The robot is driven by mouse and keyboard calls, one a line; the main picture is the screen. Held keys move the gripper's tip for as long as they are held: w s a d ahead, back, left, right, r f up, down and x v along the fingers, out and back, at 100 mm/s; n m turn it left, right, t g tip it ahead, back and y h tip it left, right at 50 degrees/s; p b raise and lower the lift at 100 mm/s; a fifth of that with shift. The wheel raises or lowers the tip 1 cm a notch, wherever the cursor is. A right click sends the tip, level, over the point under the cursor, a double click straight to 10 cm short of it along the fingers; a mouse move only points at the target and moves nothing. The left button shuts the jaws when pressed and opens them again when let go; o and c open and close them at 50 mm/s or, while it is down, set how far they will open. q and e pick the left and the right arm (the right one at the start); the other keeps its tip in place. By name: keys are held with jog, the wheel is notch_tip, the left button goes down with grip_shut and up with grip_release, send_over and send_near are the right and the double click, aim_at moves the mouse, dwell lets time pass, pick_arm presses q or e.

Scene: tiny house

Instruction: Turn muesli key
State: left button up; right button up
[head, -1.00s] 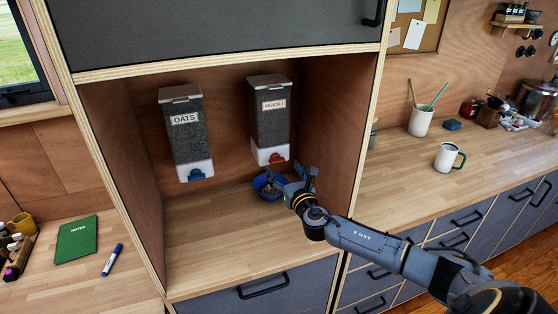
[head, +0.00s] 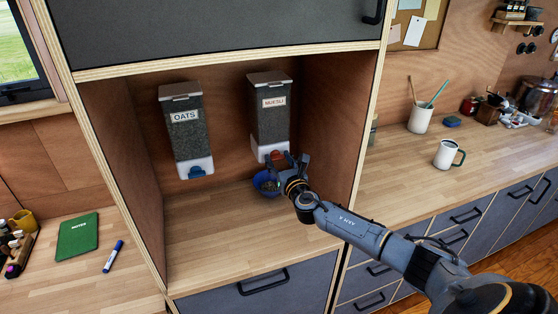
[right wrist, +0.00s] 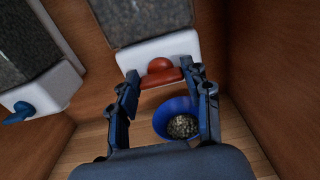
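The muesli dispenser (head: 270,112) hangs on the back wall of the alcove, with a white base and a red key (head: 277,155). The red key also shows in the right wrist view (right wrist: 161,70), just beyond and between my fingertips. My right gripper (head: 288,165) is open, with its fingers on either side of the key's front; I cannot tell whether they touch it. A blue bowl (head: 264,183) holding muesli-like bits stands below the dispenser; it also shows in the right wrist view (right wrist: 176,120), partly behind the right finger. My left gripper is not in view.
The oats dispenser (head: 186,132) with a blue key (head: 196,172) hangs to the left. The alcove's right side wall (head: 338,120) is close to my right arm. A white mug (head: 447,154) stands on the right counter. The alcove floor's left part is clear.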

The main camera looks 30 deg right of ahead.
jog(key=shift+m, duration=0.3)
jog(key=m+b, duration=0.2)
jog(key=m, duration=0.1)
jog(key=shift+f, duration=0.1)
jog(key=m+b, duration=0.1)
jog(key=m, duration=0.4)
jog(key=shift+d+b, duration=0.15)
jog(key=shift+b, duration=0.25)
jog(key=m+b, duration=0.1)
jog(key=m, duration=0.3)
jog(key=shift+m, duration=0.3)
jog(key=m+b, duration=0.1)
jog(key=m, duration=0.3)
jog(key=shift+f+m, duration=0.1)
jog(key=shift+m, duration=0.2)
jog(key=shift+f+m+p, duration=0.15)
jog(key=shift+m+p, duration=0.2)
jog(key=shift+m, duration=4.15)
jog(key=shift+f+m+p, duration=0.1)
jog(key=shift+m+p, duration=0.2)
jog(key=shift+m, duration=4.2)
